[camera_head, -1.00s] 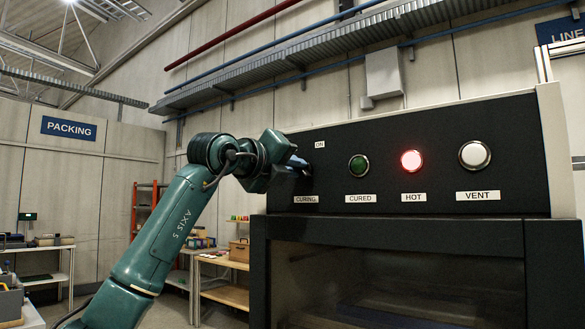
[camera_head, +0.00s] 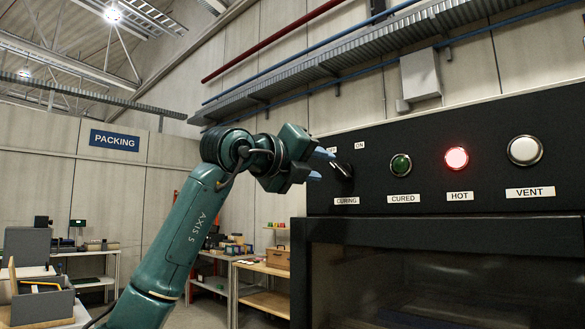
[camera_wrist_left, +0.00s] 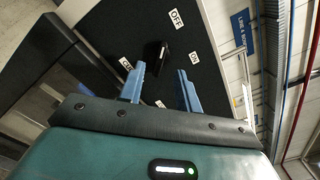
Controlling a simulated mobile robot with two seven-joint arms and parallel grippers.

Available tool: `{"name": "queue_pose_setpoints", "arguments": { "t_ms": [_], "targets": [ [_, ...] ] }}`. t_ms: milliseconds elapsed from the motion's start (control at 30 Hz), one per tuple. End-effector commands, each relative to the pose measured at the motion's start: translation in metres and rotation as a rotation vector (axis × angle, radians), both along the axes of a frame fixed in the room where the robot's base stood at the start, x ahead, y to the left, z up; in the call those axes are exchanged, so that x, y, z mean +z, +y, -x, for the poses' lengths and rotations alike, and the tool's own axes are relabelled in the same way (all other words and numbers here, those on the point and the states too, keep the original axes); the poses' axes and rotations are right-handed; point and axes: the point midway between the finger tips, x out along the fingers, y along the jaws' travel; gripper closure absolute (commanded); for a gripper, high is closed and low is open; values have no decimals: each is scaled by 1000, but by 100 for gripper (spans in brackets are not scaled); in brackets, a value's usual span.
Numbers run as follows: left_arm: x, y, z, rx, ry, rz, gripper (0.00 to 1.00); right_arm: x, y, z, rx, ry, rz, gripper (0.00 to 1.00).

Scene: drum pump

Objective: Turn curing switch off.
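The curing switch (camera_head: 343,169) is a black handle on the dark panel, above the CURING label (camera_head: 346,201). In the left wrist view the switch (camera_wrist_left: 153,54) sits beyond my fingers, near the OFF label (camera_wrist_left: 176,18) and the ON label (camera_wrist_left: 195,67). Which label its handle points to, I cannot tell for sure. My left gripper (camera_head: 319,165) is just left of the switch, its blue fingers toward the panel. In the left wrist view the gripper (camera_wrist_left: 160,80) is open, with nothing between its fingers. My right gripper is out of view.
The panel also carries a dark green CURED lamp (camera_head: 400,165), a lit red HOT lamp (camera_head: 456,158) and a white VENT button (camera_head: 525,150). A dark oven front (camera_head: 440,275) lies below. Shelves and workbenches (camera_head: 265,268) stand behind at the left.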

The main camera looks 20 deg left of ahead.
Motion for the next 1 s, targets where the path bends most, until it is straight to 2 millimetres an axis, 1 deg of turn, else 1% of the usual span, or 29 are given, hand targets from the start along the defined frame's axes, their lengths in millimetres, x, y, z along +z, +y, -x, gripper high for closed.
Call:
{"name": "queue_pose_setpoints", "arguments": {
  "t_ms": [33, 200, 300, 400, 567, 1000],
  "targets": [
    [-2, 5, 12, 2, -4, -1, 66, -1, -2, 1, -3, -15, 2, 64],
    [-2, 17, 46, 1, -3, 1, 66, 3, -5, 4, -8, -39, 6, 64],
    [-1, 22, 60, 1, -2, 0, 66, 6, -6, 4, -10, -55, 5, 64],
    [-1, 25, 70, 0, -1, 1, 66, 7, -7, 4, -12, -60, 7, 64],
    [0, 28, 77, 0, 0, 1, 66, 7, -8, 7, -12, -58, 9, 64],
    [0, 27, 76, -1, 1, 1, 66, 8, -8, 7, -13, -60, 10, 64]
  ]
}}
